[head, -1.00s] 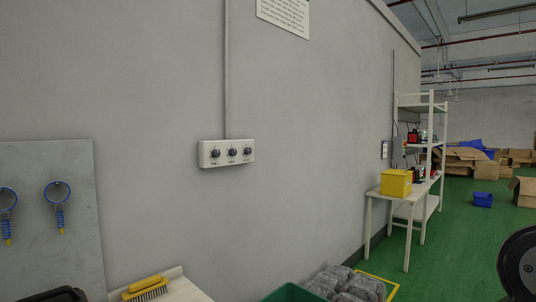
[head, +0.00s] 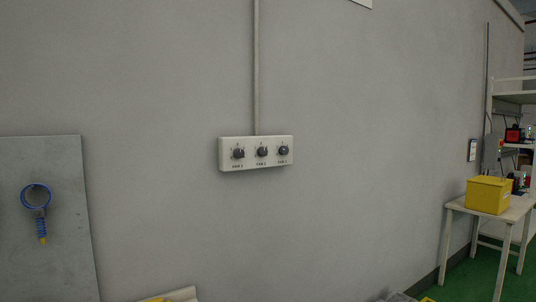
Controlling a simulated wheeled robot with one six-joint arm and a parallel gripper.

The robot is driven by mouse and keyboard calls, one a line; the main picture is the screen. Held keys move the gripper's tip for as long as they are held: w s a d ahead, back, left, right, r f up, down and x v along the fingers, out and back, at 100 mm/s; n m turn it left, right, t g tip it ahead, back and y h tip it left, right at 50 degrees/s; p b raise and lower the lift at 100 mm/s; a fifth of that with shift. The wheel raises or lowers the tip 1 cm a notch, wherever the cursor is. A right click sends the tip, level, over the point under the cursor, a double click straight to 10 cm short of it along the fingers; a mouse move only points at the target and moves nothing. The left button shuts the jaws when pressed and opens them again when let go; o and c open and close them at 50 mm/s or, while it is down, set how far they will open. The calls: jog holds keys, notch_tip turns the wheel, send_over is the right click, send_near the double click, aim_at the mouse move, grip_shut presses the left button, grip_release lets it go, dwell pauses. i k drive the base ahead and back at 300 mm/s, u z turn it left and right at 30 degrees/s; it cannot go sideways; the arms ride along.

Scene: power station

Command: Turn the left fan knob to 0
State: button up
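A white fan control box (head: 256,154) is fixed to the grey wall near the middle of the head view, below a vertical conduit. It carries three dark round knobs in a row: the left knob (head: 238,153), the middle knob (head: 262,152) and the right knob (head: 284,150). Each has a small label below it. The knobs are too small to read their pointer settings. My gripper is not in view, and nothing touches the box.
A grey board (head: 70,240) with a blue ring tool (head: 36,197) hangs at the left. A white table (head: 455,207) with a yellow box (head: 488,195) stands at the right by the shelf. The wall around the control box is clear.

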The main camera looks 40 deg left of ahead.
aim_at(239, 152)
jog(key=u, duration=0.15)
jog(key=i, duration=0.7)
jog(key=u, duration=0.95)
jog(key=i, duration=0.75)
jog(key=u, duration=0.75)
